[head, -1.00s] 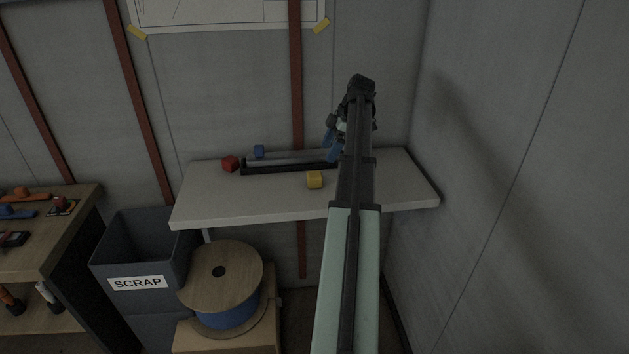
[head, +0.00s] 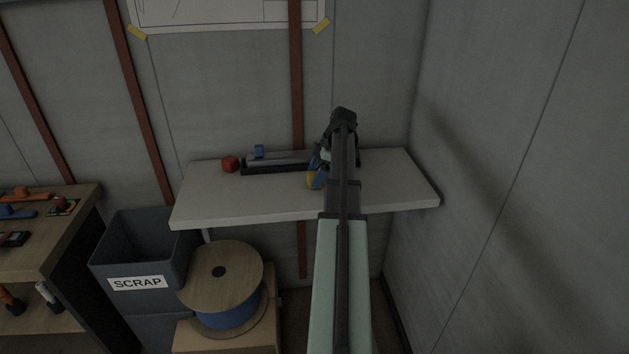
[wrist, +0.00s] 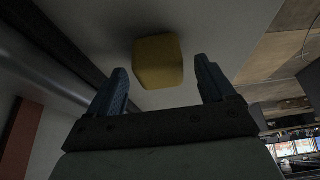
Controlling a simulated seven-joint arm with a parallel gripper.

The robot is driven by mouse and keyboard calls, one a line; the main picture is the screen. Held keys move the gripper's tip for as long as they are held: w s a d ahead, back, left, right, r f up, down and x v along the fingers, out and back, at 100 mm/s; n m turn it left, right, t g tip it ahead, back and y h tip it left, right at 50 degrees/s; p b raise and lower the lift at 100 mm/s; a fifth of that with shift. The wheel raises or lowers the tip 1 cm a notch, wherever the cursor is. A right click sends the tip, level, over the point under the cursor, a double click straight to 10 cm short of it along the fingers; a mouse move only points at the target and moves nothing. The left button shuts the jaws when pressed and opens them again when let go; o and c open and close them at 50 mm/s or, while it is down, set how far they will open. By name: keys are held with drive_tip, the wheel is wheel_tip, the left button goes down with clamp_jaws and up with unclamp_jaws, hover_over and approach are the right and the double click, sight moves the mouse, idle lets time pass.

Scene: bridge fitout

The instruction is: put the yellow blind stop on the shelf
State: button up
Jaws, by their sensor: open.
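The yellow blind stop (head: 311,184) is a small block resting on the pale shelf (head: 230,205), right of the shelf's middle. It is partly hidden behind my gripper (head: 316,170) in the head view. In the wrist view the yellow blind stop (wrist: 158,61) lies just ahead of and between the two blue fingertips of my gripper (wrist: 161,72). The fingers are open, with a gap visible on each side of the block. Contact with it does not show.
A black rail (head: 262,170) with a grey bar behind it lies along the back of the shelf. The shelf's left front is clear. A scrap bin (head: 120,240) and cable reel (head: 222,270) stand below.

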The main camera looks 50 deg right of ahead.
drive_tip(key=shift+w+a+f, duration=0.15)
drive_tip(key=shift+f, duration=0.4)
drive_tip(key=shift+r, duration=0.1)
drive_tip(key=c, duration=1.2)
